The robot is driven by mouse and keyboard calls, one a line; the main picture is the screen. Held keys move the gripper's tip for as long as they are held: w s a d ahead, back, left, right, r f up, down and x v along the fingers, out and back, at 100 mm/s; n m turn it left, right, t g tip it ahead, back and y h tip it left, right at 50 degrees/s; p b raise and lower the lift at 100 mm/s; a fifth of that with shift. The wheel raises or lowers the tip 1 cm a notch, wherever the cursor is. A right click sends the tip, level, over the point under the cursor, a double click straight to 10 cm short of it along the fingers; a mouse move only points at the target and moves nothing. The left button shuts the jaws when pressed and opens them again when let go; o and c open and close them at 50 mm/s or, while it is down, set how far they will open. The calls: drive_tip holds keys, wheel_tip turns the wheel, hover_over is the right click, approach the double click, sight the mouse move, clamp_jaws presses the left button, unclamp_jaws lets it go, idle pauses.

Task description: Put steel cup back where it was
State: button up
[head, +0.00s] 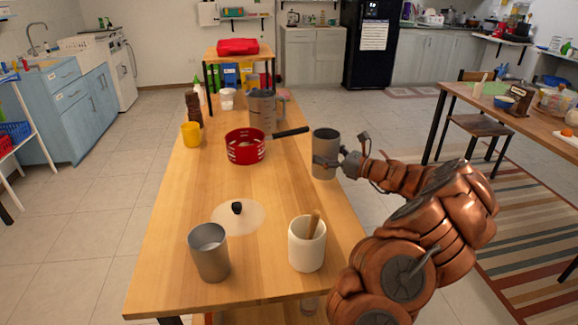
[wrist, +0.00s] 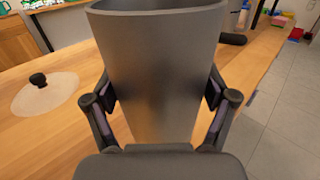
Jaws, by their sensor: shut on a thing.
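A grey steel cup (head: 325,145) is upright in my gripper (head: 332,162), by the right edge of the wooden table. The fingers are shut around its sides. In the wrist view the same cup (wrist: 158,60) fills the middle, between the two fingers of my gripper (wrist: 160,100). Its base is hidden there, and I cannot tell whether it touches the table. A second grey metal cup (head: 209,255) stands upright at the near left of the table.
The wooden table (head: 180,220) also bears a white crock (head: 307,250) with a wooden utensil, a clear lid with a black knob (head: 237,208), a red pan (head: 245,150), a yellow cup (head: 191,134) and a grey pitcher (head: 262,110). The table middle right of the lid is clear.

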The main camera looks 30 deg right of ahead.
drive_tip(key=shift+w+a+f, duration=0.75)
drive_tip(key=shift+w+a, duration=0.45)
drive_tip(key=shift+a, duration=0.15)
drive_tip(key=shift+w+a+f, duration=0.7)
drive_tip(key=shift+w+a, duration=0.5)
drive_tip(key=shift+a, duration=0.15)
drive_tip(key=shift+w+a+f, duration=0.75)
drive_tip(key=shift+w+a, duration=0.45)
drive_tip(key=shift+a, duration=0.15)
drive_tip(key=shift+f, duration=0.15)
drive_tip(key=o, duration=1.1)
drive_tip(key=shift+o, duration=0.2)
drive_tip(key=shift+r, duration=0.2)
drive_tip(key=v, duration=1.2)
drive_tip(key=shift+f, duration=0.1)
